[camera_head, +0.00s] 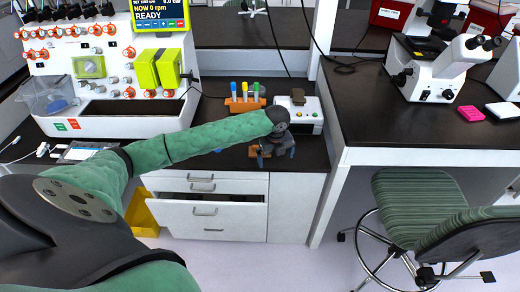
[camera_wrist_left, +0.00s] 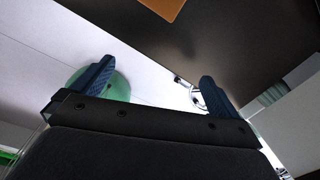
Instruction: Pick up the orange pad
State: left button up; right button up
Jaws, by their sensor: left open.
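The orange pad (camera_head: 253,151) lies flat on the dark counter near its front edge in the head view, mostly hidden behind my left gripper. In the left wrist view, part of the orange pad (camera_wrist_left: 164,6) shows at the top edge on the dark counter, cut off by the frame. My left gripper (camera_head: 277,155) is over the counter's front edge, close to the pad. In the left wrist view, the left gripper (camera_wrist_left: 155,75) has its two blue fingers wide apart with nothing between them. My right gripper is in no view.
An orange rack with coloured tubes (camera_head: 245,104) and a white device (camera_head: 304,114) stand behind the gripper. A large white machine (camera_head: 110,75) is on the left. A drawer (camera_head: 210,196) below is partly open. A green chair (camera_head: 425,215) and a microscope (camera_head: 438,75) are on the right.

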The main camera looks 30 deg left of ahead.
pick_arm(q)
jog(key=w+a+r+m, duration=0.1)
jog(key=a, duration=0.2)
jog(key=w+a+r+m, duration=0.1)
jog(key=a+r, duration=0.1)
jog(key=a, duration=0.1)
jog(key=w+a+r+m, duration=0.1)
jog(key=a, duration=0.2)
jog(key=shift+w+r+m+g+p, duration=0.1)
jog(key=shift+r+m+g+p, duration=0.2)
jog(key=shift+r+g, duration=0.1)
jog(key=shift+a+f+p, duration=0.1)
jog(key=shift+f+p, duration=0.4)
jog(key=shift+f, duration=0.9)
notch_tip(320, 180, down, 4)
jog(key=shift+w+p, duration=0.15)
jog(key=shift+p, duration=0.95)
jog(key=shift+a+f, duration=0.1)
jog(key=shift+f, duration=0.4)
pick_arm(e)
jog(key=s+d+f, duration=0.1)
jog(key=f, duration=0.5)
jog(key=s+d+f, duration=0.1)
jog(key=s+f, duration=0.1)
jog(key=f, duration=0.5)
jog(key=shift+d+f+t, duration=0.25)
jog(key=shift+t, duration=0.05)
pick_arm(q)
jog(key=shift+c, duration=0.4)
